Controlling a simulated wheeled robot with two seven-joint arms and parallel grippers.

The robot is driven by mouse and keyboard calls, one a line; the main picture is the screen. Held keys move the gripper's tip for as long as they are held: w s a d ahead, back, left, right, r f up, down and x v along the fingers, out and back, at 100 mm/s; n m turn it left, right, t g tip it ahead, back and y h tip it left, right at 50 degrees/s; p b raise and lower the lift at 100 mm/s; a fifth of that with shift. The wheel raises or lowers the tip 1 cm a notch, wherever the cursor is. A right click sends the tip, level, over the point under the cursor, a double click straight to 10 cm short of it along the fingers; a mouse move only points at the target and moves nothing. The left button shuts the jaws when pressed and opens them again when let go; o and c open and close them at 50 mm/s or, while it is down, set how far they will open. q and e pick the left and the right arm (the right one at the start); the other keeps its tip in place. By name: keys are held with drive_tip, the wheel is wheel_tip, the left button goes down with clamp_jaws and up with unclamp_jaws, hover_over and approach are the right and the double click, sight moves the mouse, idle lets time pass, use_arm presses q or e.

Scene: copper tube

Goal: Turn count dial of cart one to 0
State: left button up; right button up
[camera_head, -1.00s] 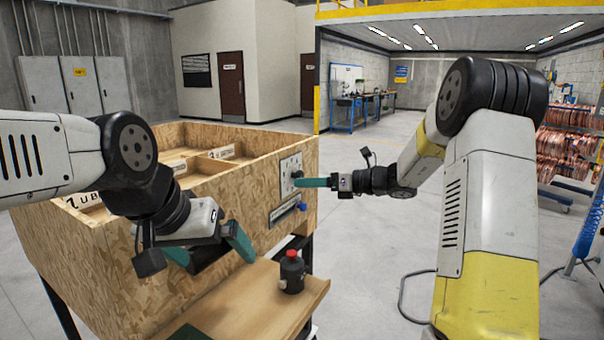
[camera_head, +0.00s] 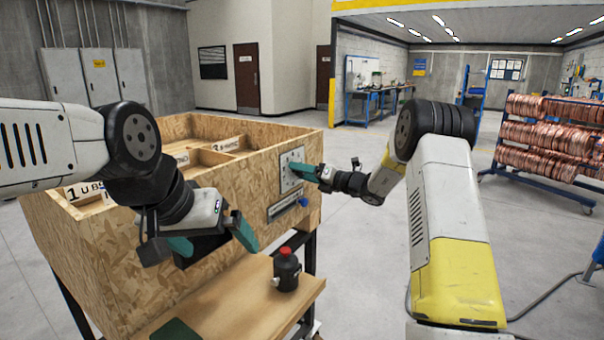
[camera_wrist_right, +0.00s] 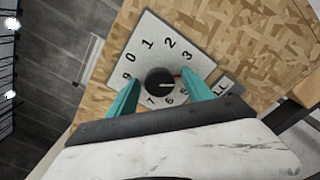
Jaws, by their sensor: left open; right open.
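Cart one is a chipboard box cart (camera_head: 110,255) with a "1" label on its rim. Its count dial is a white square plate (camera_head: 286,184) on the right-hand side wall. In the right wrist view, the plate (camera_wrist_right: 150,45) shows digits around a black round knob (camera_wrist_right: 158,84). The knob's white line points right, and a red mark shows beside the right finger. My right gripper (camera_wrist_right: 160,79) is open, with its teal fingers on either side of the knob; contact is unclear. It also shows at the dial in the head view (camera_head: 312,172). My left gripper (camera_head: 212,240) is open and empty above the cart's front shelf.
A blue knob (camera_head: 303,202) sits below the dial. A rack of copper coils (camera_head: 550,135) stands at the right.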

clamp_jaws()
drive_tip(key=shift+n, duration=0.4)
drive_tip(key=shift+w+d+n, duration=0.1)
drive_tip(key=shift+n, duration=6.85)
drive_tip(key=shift+w+d+n, duration=0.1)
drive_tip(key=shift+n, duration=6.85)
